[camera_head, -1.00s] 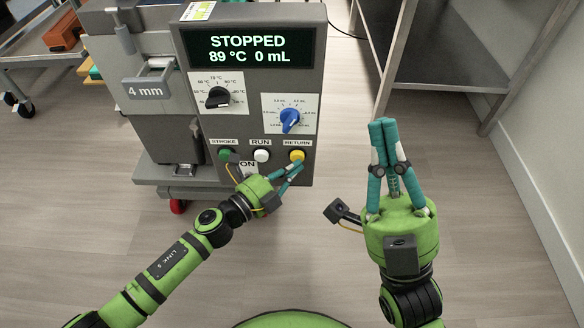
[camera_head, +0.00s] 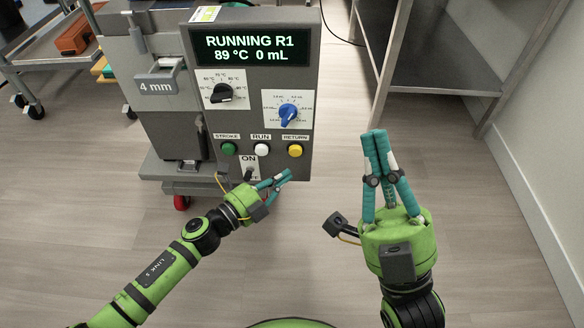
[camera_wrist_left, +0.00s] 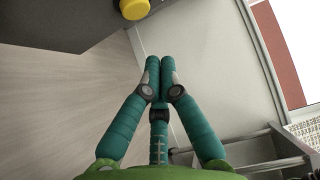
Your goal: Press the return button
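The yellow return button (camera_head: 295,150) sits at the right end of the button row on the grey control panel (camera_head: 300,170). It also shows at the top of the left wrist view (camera_wrist_left: 134,8). My left gripper (camera_head: 288,174) is just below the button and apart from it. Its teal fingertips (camera_wrist_left: 160,62) are together with nothing between them. The panel's display (camera_head: 242,48) reads "RUNNING R1, 89 °C 0 mL". My right gripper (camera_head: 374,135) is held up at the right, away from the panel, its fingertips together and empty.
The green stroke button (camera_head: 228,149) and white run button (camera_head: 261,150) are in the same row. An ON switch (camera_head: 249,173) sits below them. A black dial (camera_head: 221,93) and blue dial (camera_head: 288,115) are above. A metal table (camera_head: 440,75) stands at the right.

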